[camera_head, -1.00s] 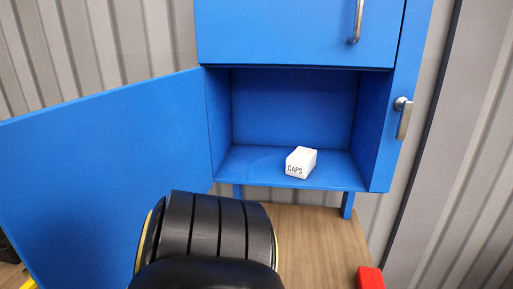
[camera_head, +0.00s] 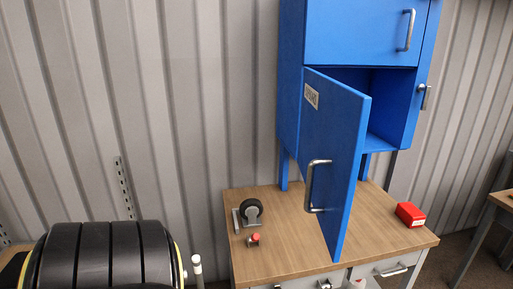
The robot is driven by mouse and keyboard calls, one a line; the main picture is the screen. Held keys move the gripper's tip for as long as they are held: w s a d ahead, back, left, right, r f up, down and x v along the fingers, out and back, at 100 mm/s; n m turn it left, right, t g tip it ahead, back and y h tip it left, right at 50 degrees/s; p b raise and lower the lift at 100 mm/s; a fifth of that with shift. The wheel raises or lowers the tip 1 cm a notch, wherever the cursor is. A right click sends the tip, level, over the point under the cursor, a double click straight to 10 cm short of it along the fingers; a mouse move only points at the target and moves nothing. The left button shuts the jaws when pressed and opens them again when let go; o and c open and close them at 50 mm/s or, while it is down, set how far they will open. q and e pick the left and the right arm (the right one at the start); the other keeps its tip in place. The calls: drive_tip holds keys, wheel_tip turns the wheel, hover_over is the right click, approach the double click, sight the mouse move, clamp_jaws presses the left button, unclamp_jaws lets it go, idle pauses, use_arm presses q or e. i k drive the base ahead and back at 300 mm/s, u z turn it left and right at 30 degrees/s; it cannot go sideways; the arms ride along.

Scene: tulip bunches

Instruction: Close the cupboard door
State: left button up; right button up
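The blue cupboard (camera_head: 290,100) stands above a wooden workbench in the right half of the head view. Its lower door (camera_head: 335,150) hangs open and sticks out toward me, with its outer face, a label and a metal handle (camera_head: 312,187) in sight. Part of the lower compartment (camera_head: 387,100) shows to the right of the door's free edge; the rest is hidden behind the door. A large black rounded part of mine fills the lower left, apart from the door. Neither gripper is in view.
On the wooden bench top (camera_head: 275,245) are a caster wheel (camera_head: 250,210), a small red-topped part (camera_head: 254,240) and a red box (camera_head: 410,214). A closed upper door (camera_head: 360,30) is above. A corrugated wall is behind. Another table (camera_head: 503,201) stands at the right edge.

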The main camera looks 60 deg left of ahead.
sight(335, 120)
drive_tip(key=k, duration=0.3)
drive_tip(key=u, duration=1.45)
drive_tip(key=i, duration=0.8)
drive_tip(key=z, duration=0.05)
